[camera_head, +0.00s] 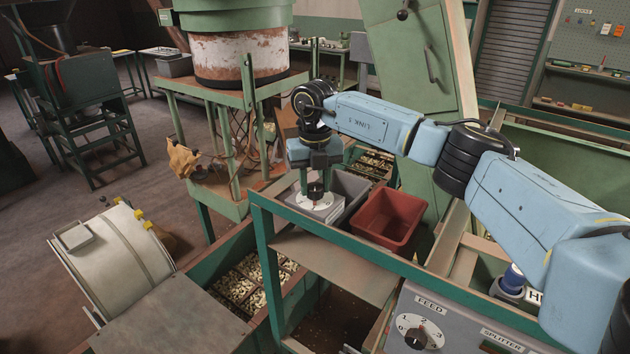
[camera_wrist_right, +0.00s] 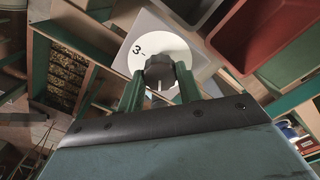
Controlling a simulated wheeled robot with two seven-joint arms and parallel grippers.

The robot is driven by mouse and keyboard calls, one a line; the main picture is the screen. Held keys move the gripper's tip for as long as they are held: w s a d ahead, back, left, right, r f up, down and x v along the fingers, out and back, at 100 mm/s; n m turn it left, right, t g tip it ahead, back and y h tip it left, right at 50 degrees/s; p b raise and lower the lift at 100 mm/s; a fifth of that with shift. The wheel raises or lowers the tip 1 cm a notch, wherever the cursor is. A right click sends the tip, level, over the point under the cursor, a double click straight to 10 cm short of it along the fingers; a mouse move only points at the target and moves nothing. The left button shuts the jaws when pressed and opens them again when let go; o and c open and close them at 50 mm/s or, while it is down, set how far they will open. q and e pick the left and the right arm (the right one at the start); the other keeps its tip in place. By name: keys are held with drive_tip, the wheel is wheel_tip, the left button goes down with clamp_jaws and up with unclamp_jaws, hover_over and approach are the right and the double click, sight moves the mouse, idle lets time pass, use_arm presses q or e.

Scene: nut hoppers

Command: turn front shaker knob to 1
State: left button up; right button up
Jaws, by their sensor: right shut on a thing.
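The shaker knob (camera_head: 315,191) is a dark knob on a white round dial (camera_head: 306,200) set on a pale box at the green frame's corner. My right gripper (camera_head: 316,186) comes down over it from above. In the right wrist view the gripper (camera_wrist_right: 160,88) has its two green fingers on either side of the black knob (camera_wrist_right: 159,71), shut on it. A white pointer line on the knob points toward the gripper's palm. The numeral 3 shows on the dial's left; the other marks are hidden or too small to read. My left gripper is not in view.
A red bin (camera_head: 392,217) and a grey bin (camera_head: 349,187) stand close beside the dial. A panel with a FEED dial (camera_head: 418,334) is at the front right. A white drum (camera_head: 122,250) and nut-filled trays (camera_head: 240,284) are at left.

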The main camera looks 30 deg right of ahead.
sight(315, 186)
drive_tip(key=shift+r+m, duration=0.15)
drive_tip(key=shift+m, duration=0.25)
drive_tip(key=o, duration=1)
wheel_tip(315, 186, up, 13)
drive_tip(key=b, duration=0.2)
drive_tip(key=shift+r, duration=0.15)
